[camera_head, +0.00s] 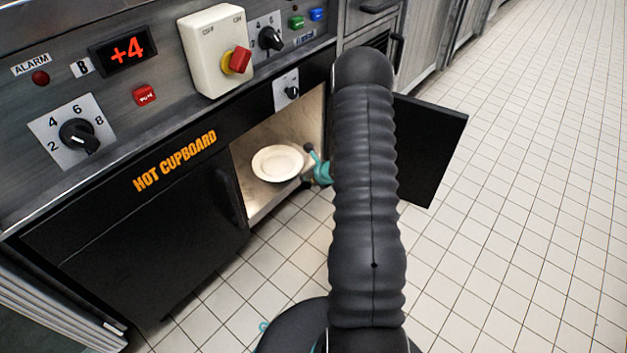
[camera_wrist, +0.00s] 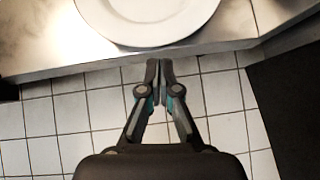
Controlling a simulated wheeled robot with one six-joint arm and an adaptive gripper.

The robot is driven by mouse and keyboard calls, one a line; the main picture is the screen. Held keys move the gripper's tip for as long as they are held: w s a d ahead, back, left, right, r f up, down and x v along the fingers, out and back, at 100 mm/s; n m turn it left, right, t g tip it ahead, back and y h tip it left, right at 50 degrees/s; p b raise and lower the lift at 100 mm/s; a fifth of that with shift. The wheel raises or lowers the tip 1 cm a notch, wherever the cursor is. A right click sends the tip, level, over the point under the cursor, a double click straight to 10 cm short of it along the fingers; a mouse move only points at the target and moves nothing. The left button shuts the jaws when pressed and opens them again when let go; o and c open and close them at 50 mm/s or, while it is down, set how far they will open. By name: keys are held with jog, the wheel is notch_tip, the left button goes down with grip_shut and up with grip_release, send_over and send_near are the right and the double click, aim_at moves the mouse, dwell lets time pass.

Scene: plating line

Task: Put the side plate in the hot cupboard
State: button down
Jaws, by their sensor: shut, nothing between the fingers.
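The white side plate (camera_head: 277,163) lies flat on the metal floor of the hot cupboard (camera_head: 263,199), inside its open right-hand compartment. In the wrist view the plate (camera_wrist: 146,14) is at the top, cut off by the frame edge, and rests on the cupboard floor (camera_wrist: 45,42) close to its front edge. My gripper (camera_wrist: 160,64) is shut and empty. Its fingertips are at the cupboard's front edge, just short of the plate and apart from it in the picture. In the head view my gripper (camera_head: 310,166) shows at the opening, partly hidden behind my arm.
The open black door (camera_head: 432,150) stands out to the right of the opening, beside my arm. A control panel with knobs (camera_head: 77,136) and a red switch (camera_head: 238,60) runs above. Tiled floor (camera_head: 530,200) is clear at the right.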

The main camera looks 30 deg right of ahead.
aim_at(294, 171)
jog(key=shift+w+a, duration=0.2)
jog(key=shift+w, duration=0.7)
jog(key=w+b, duration=0.1)
jog(key=w, duration=0.1)
jog(key=w+a+b, duration=0.1)
jog(key=w, duration=0.2)
jog(key=shift+w+a+f, duration=0.1)
jog(key=shift+a+f, duration=0.05)
jog(key=shift+w+a, duration=0.1)
jog(key=shift+w, duration=0.4)
jog(key=shift+s, duration=0.1)
jog(key=shift+s, duration=0.2)
jog(key=s, duration=0.1)
jog(key=s+b, duration=0.1)
jog(key=s+d+b, duration=0.1)
jog(key=s, duration=0.1)
jog(key=shift+d+r, duration=0.1)
jog(key=shift+r, duration=0.2)
jog(key=p+v, duration=0.1)
jog(key=v, duration=0.8)
jog(key=shift+r, duration=0.15)
